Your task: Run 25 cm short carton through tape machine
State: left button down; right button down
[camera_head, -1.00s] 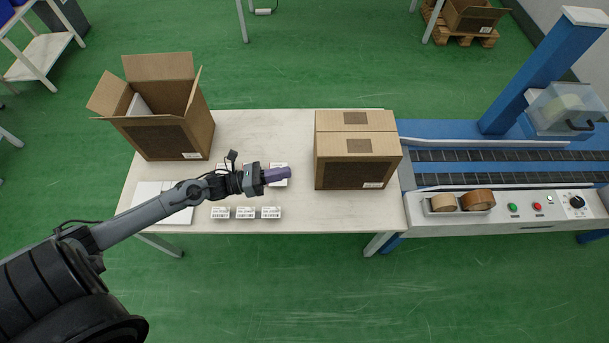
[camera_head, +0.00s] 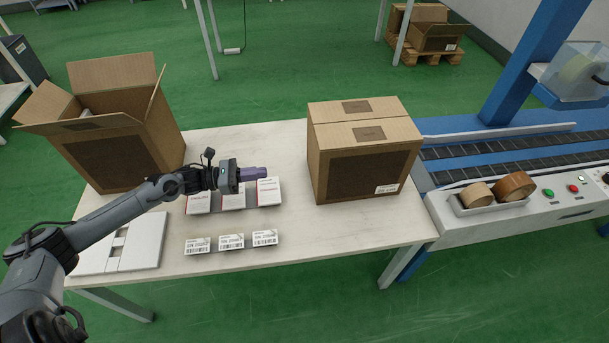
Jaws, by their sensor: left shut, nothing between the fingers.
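A closed brown carton (camera_head: 365,160) stands on the right part of the white table, near the tape machine (camera_head: 500,205). The machine has a blue frame, dark roller tracks (camera_head: 515,155) and a taping head (camera_head: 580,75) on a blue post. An open carton (camera_head: 115,150) with raised flaps stands at the table's left. My left gripper (camera_head: 258,173), with purple fingers, is shut and empty above the table, between the two cartons and apart from the closed one. My right gripper is not in view.
White boxes with red print (camera_head: 233,195) and several label cards (camera_head: 231,242) lie below and in front of my left gripper. A white flat piece (camera_head: 125,243) lies at the table's front left. Tape rolls (camera_head: 515,187) sit on the machine's front beside green (camera_head: 548,194) and red (camera_head: 574,189) buttons.

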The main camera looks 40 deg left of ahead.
aim_at(315, 167)
pick_arm(q)
jog(key=shift+w+d+f, duration=0.1)
jog(key=shift+w+d, duration=0.1)
jog(key=b+x, duration=0.5)
jog(key=x, duration=0.8)
jog(key=shift+b, duration=0.35)
